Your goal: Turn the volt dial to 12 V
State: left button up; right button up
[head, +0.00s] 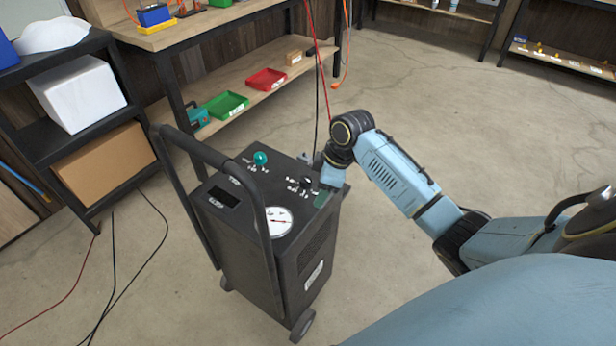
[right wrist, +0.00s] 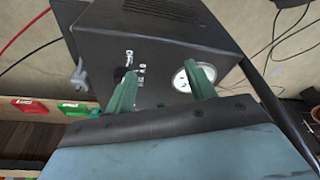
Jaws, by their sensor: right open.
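The black wheeled cart (head: 317,255) stands upright on the floor, with its controls on the top panel. A black dial (head: 305,184) with small white marks sits near the panel's right side; the marks are too small to read. A green knob (head: 260,158) sits farther back, and a round white gauge (head: 279,221) is nearer the front. My right gripper (head: 324,199) is over the panel's right edge beside the black dial. In the right wrist view its green fingers (right wrist: 163,75) are apart and empty; the left finger partly hides the dial (right wrist: 122,72). My left gripper is out of view.
The cart's handle (head: 266,230) rises along its left and front sides. A black shelf (head: 88,140) with boxes stands at the left, and a workbench (head: 205,35) with red and green trays is behind. Cables lie on the floor at left. Open floor lies to the right.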

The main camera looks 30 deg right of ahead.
jog(key=y, duration=0.1)
send_near(306, 179)
jog(key=s+v, duration=0.1)
jog(key=v, duration=0.3)
jog(key=shift+n, duration=0.4)
jog(key=b+x, duration=0.1)
jog(key=x, duration=0.3)
jog(key=b+x, duration=0.1)
jog(key=x, duration=0.3)
jog(key=w+b+x, duration=0.1)
jog(key=x, duration=0.3)
jog(key=shift+b, duration=0.4)
pick_arm(q)
jog(key=w+d+r, duration=0.1)
jog(key=w, duration=0.8)
jog(key=shift+w+d+r+t, duration=0.25)
jog(key=shift+d+r+t, duration=0.1)
jog(key=shift+t, duration=0.05)
pick_arm(e)
jog(key=shift+a+f, duration=0.1)
jog(key=shift+f, duration=0.3)
jog(key=shift+t, duration=0.3)
jog(key=c, duration=1)
